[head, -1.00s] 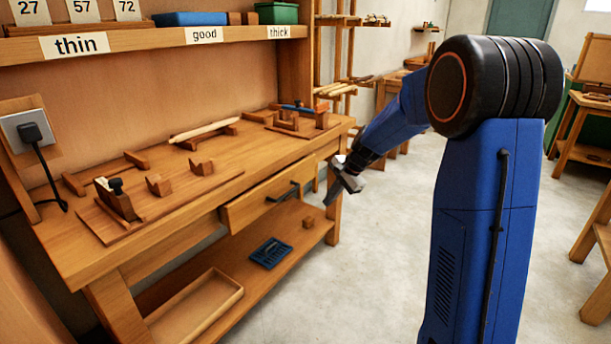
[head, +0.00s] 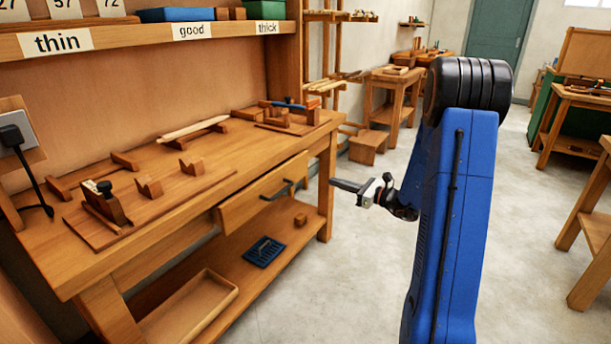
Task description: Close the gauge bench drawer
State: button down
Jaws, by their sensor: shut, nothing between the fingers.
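The gauge bench (head: 68,263) stands along the wall at the left. Its wooden drawer (head: 240,209) is under the bench top, with a dark bar handle (head: 277,191) on its front. The drawer front appears to stand out a little from the bench frame; how far it is open is hard to tell. My gripper (head: 334,183) is shut and empty. It shows to the right of the drawer and handle, pointing left towards the bench, with a visible gap between them in the picture. Nothing hides the handle.
On the bench top are wooden blocks (head: 191,166), a pale stick (head: 194,128) and a plane-like tool (head: 104,205). The lower shelf holds a shallow tray (head: 192,309), a blue rack (head: 264,251) and a small block (head: 300,219). The floor (head: 345,270) right of the bench is clear.

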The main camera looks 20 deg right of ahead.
aim_at(298, 169)
jog(key=x, duration=1.4)
jog(key=x, duration=0.3)
jog(key=shift+w+a+f, duration=0.1)
jog(key=shift+w+a, duration=0.2)
jog(key=shift+w, duration=0.15)
jog(key=shift+r, duration=0.25)
